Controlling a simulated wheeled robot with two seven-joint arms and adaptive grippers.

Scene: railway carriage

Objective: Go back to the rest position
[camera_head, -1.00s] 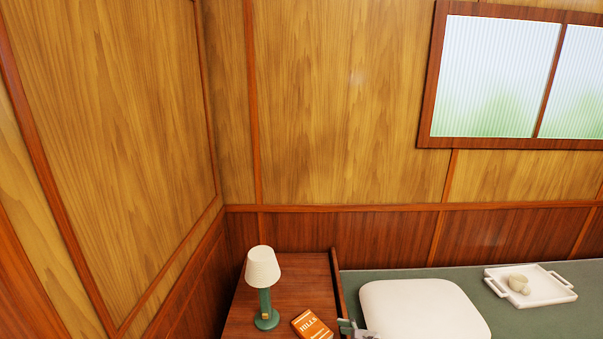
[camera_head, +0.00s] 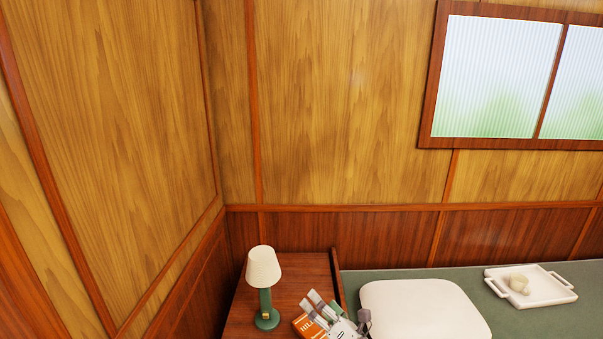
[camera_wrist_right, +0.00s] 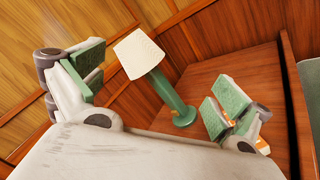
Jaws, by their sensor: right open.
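My right gripper (camera_head: 317,308) is at the bottom of the head view, above the orange book (camera_head: 303,328) on the wooden side table (camera_head: 300,271). It hides much of the book. In the right wrist view the gripper (camera_wrist_right: 158,80) has its two green-padded fingers wide apart, with nothing held between them. Only a small orange part of the book shows there, behind the right-hand finger. My left gripper is not in view.
A lamp (camera_head: 265,285) with a cream shade and green base stands on the table, left of the gripper. A white pillow (camera_head: 425,308) lies on the green bed (camera_head: 400,275) to the right. A white tray (camera_head: 545,292) holds a cup (camera_head: 518,283). Wood walls close the back and left.

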